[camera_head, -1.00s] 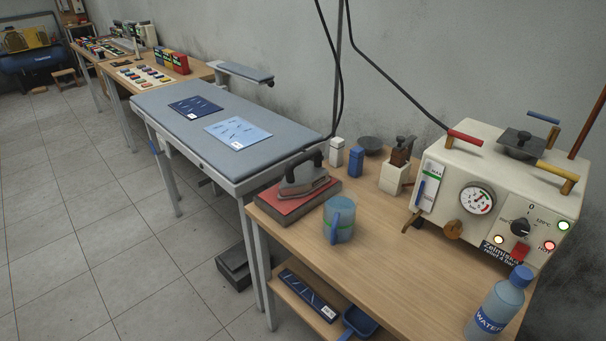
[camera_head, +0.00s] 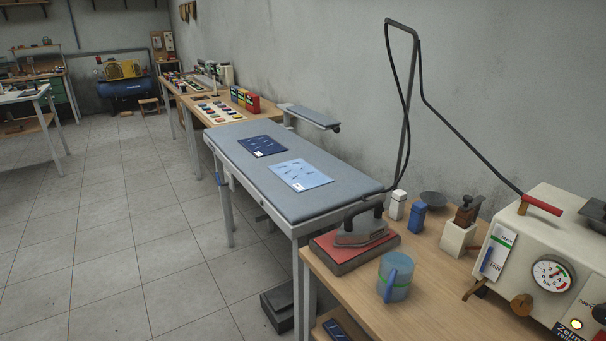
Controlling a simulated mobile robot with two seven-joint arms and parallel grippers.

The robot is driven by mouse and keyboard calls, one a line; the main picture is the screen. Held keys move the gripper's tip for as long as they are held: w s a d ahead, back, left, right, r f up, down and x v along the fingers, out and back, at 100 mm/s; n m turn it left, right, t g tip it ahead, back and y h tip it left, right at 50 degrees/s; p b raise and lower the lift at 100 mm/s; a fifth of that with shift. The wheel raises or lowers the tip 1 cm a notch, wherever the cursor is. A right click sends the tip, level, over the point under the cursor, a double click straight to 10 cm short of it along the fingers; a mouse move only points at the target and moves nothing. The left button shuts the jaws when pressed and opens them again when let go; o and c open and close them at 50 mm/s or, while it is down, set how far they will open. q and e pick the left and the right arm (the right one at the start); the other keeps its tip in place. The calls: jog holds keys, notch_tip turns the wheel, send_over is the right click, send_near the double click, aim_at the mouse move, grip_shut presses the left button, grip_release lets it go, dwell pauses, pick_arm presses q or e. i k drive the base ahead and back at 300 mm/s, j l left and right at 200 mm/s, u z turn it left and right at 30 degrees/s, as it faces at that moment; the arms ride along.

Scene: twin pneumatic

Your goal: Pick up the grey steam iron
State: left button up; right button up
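The grey steam iron (camera_head: 358,231) rests on a red-topped pad (camera_head: 343,255) at the left end of the wooden table. Its dark handle is on top. A black cord runs from it up to a tall dark stand pole. Neither of my grippers shows in the head view.
A blue-green mug (camera_head: 395,277) stands close in front of the iron. White and blue small bottles (camera_head: 417,217) stand behind it. The steam generator (camera_head: 545,265) is at the right. A padded ironing board (camera_head: 235,165) with two blue cloths adjoins the table's left. Floor at left is clear.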

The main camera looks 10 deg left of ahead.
aim_at(361, 227)
jog(key=j+z, duration=0.1)
jog(key=z, duration=0.8)
jog(key=i+j+z, duration=0.1)
jog(key=j+z, duration=0.85)
jog(key=j, duration=0.35)
jog(key=k+j+z, duration=0.1)
jog(key=j, duration=0.35)
